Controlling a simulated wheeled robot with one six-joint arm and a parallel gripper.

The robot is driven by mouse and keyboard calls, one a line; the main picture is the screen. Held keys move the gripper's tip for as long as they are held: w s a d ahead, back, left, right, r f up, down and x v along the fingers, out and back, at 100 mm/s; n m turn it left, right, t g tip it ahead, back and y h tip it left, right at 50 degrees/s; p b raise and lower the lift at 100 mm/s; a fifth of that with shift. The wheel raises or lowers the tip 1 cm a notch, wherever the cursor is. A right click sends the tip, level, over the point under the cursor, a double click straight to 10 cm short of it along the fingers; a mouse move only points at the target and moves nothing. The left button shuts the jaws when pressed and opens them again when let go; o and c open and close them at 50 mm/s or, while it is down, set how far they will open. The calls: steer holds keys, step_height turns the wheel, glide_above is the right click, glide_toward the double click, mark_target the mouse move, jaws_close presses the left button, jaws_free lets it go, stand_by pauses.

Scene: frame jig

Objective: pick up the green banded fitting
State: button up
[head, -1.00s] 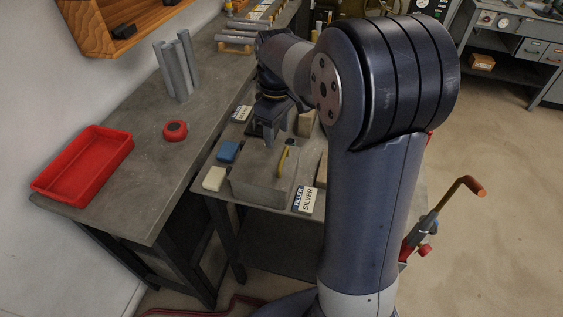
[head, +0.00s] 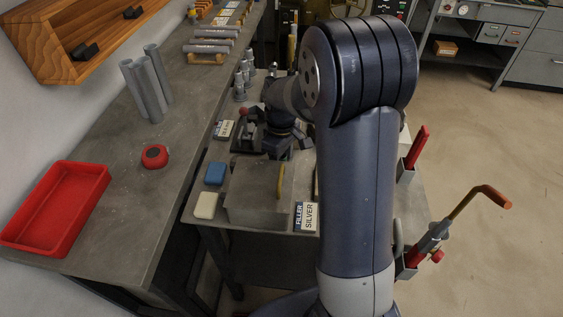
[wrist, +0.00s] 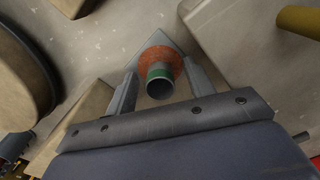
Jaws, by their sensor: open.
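The green banded fitting (wrist: 159,73) shows in the middle of the wrist view. It is a short grey tube with an open end, a green band and a rough orange-brown ring around it. My gripper (wrist: 160,68) is open, with one finger on each side of the fitting. I cannot tell whether either finger touches it. In the head view my gripper (head: 277,148) is low behind a grey block, and the fitting cannot be made out there.
The grey block (head: 252,200) stands at the lower table's front, beside a blue block (head: 215,174), a cream block (head: 205,205) and a FILLER SILVER sign (head: 306,216). In the wrist view, beige blocks (wrist: 85,112) and a brass-coloured rod (wrist: 300,20) flank the gripper.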

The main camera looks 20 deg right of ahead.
jaws_close()
stand_by(0.5)
